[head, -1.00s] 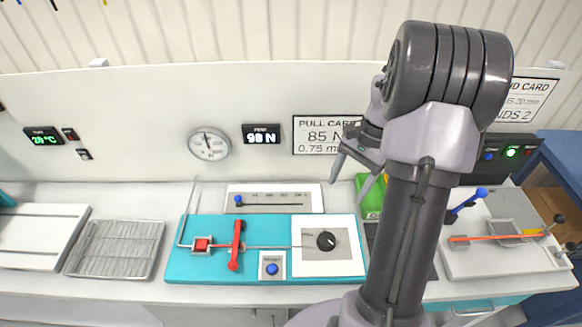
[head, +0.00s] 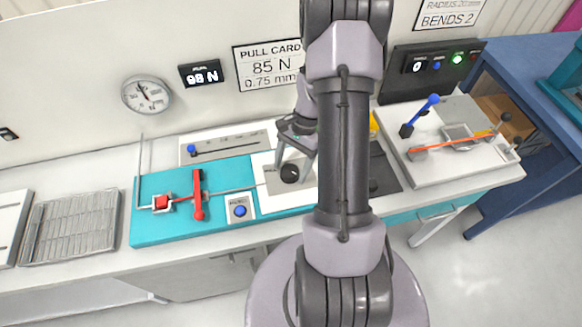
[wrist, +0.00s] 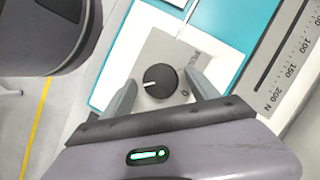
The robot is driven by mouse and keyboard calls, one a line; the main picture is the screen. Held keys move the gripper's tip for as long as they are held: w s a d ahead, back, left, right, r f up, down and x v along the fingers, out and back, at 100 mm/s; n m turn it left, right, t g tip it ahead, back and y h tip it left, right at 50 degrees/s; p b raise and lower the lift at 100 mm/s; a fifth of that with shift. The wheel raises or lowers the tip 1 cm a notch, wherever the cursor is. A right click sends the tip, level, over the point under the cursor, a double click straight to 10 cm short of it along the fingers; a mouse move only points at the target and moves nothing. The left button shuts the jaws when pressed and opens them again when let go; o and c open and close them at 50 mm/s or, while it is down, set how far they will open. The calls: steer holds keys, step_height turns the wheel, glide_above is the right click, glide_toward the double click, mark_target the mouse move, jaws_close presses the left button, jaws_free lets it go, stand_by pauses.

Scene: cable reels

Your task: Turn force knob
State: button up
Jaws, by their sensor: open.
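The force knob is a round black knob (head: 289,173) with a white pointer line, on a grey plate set on a white panel at the right end of the teal board (head: 150,228). In the wrist view the knob (wrist: 160,81) lies between the two fingertips of my gripper (wrist: 160,92), with a gap on each side. My gripper (head: 295,158) is open and reaches down over the knob in the head view. Whether the fingers are level with the knob or above it I cannot tell. The display (head: 200,75) reads 98 N and the pull card (head: 270,66) reads 85 N, 0.75 mm.
A red lever (head: 198,195) and a blue button (head: 240,210) stand left of the knob. A slider scale (head: 225,147) lies behind it. A bending jig with a blue lever (head: 421,115) is to the right. A wire tray (head: 70,227) is at left.

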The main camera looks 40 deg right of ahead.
steer(key=c, duration=1.4)
steer(key=shift+o, duration=0.2)
steer(key=shift+m, duration=0.3)
steer(key=m+t+b, duration=0.1)
steer(key=m, duration=0.1)
steer(key=shift+s+m+b, duration=0.1)
steer(key=shift+m+b, duration=0.2)
steer(key=shift+m, duration=0.1)
steer(key=m+t+b, duration=0.1)
steer(key=m, duration=0.2)
steer(key=shift+s+m+t+h+b, duration=0.1)
steer(key=shift+m+t+h+b, duration=0.2)
steer(key=shift+t+b, duration=0.1)
steer(key=m+t+h+b, duration=0.1)
steer(key=m, duration=0.2)
steer(key=m+b, duration=0.1)
steer(key=m, duration=0.2)
steer(key=shift+s+a+m+t+h+b, duration=0.1)
steer(key=shift+a+m+t+h+b, duration=0.05)
steer(key=shift+m+t+h+b, duration=0.2)
